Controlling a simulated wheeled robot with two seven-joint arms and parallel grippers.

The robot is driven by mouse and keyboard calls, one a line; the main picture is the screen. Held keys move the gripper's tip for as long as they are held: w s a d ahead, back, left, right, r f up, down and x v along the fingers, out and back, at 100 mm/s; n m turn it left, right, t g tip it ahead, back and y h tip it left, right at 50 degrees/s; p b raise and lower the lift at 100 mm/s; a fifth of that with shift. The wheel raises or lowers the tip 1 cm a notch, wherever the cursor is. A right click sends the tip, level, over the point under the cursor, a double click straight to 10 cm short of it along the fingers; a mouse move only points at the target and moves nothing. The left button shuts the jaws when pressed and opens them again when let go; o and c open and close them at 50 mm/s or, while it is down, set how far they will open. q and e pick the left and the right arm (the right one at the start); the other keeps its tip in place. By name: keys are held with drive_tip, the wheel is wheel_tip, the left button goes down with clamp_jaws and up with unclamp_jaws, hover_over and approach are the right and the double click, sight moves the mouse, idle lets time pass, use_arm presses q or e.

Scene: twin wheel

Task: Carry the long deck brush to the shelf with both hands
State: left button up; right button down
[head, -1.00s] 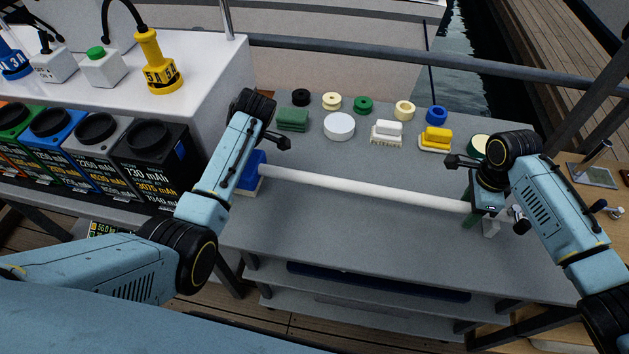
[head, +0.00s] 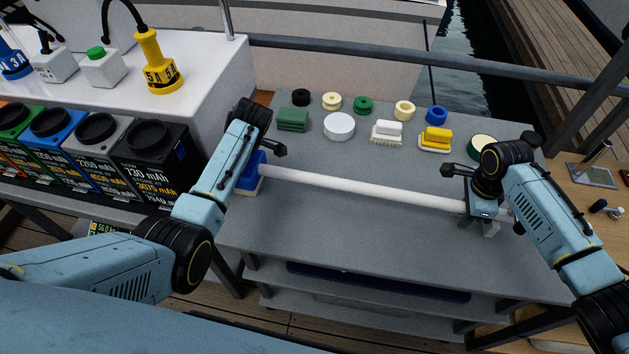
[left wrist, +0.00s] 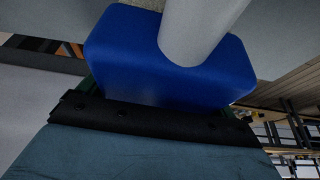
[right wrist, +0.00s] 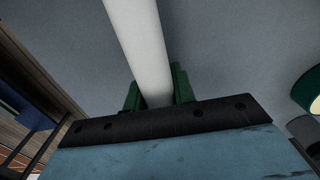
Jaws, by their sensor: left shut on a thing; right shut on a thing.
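The long deck brush has a white handle (head: 370,190) and a blue head block (head: 248,180). It lies across the grey bench top, head at the left. My left gripper (head: 258,166) is at the blue head; its fingers are mostly hidden in the head view. In the left wrist view the blue block (left wrist: 200,75) fills the space before the jaw. My right gripper (head: 474,212) is shut on the handle near its right end. In the right wrist view the handle (right wrist: 140,50) runs between the green fingers (right wrist: 155,90).
A grey bench (head: 330,240) with lower shelves (head: 375,282) stands in front. Scrub brushes (head: 434,138), tape rolls (head: 404,110) and a white disc (head: 339,127) line its back edge. Dark and coloured bins (head: 150,165) stand left. A rail (head: 420,62) crosses behind.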

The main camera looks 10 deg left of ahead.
use_arm(q)
drive_tip(key=shift+c, duration=0.8)
drive_tip(key=shift+r, duration=0.1)
use_arm(e)
drive_tip(key=shift+r, duration=0.15)
use_arm(q)
drive_tip(key=shift+r, duration=0.1)
use_arm(e)
drive_tip(key=shift+r, duration=0.1)
